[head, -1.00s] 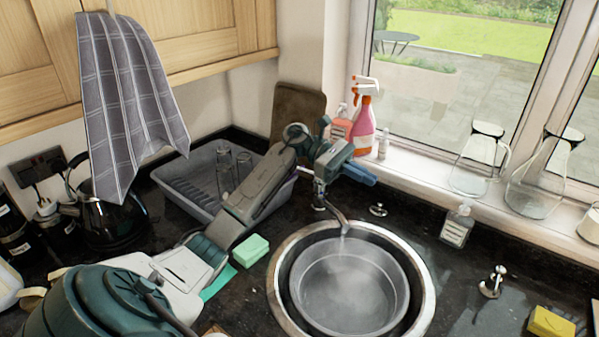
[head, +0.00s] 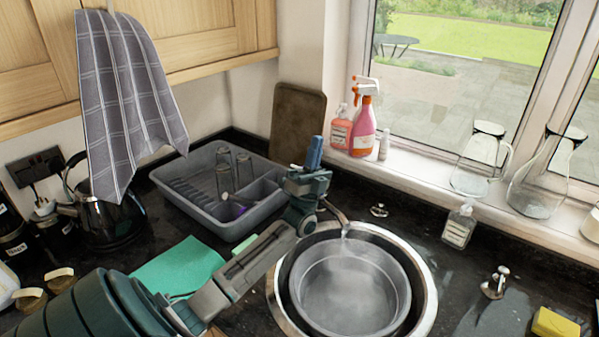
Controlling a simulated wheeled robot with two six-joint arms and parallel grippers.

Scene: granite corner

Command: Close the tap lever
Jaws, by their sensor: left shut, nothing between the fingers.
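The tap's curved metal spout (head: 336,212) reaches over the round sink (head: 431,285), its tip above a grey basin (head: 303,262). A pale patch shows under the tip; I cannot tell for sure whether water is running. My left gripper (head: 314,150) is shut and empty, its blue fingers together and pointing away toward the window corner. Its wrist covers the tap's body, so the lever is hidden or too small to make out, and contact cannot be told. My right gripper is not in view.
A grey dish rack (head: 192,205) with glasses stands left of the gripper, a brown board (head: 297,120) behind. A spray bottle (head: 363,130) and glass jugs stand on the sill. A green cloth (head: 180,265) is front left.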

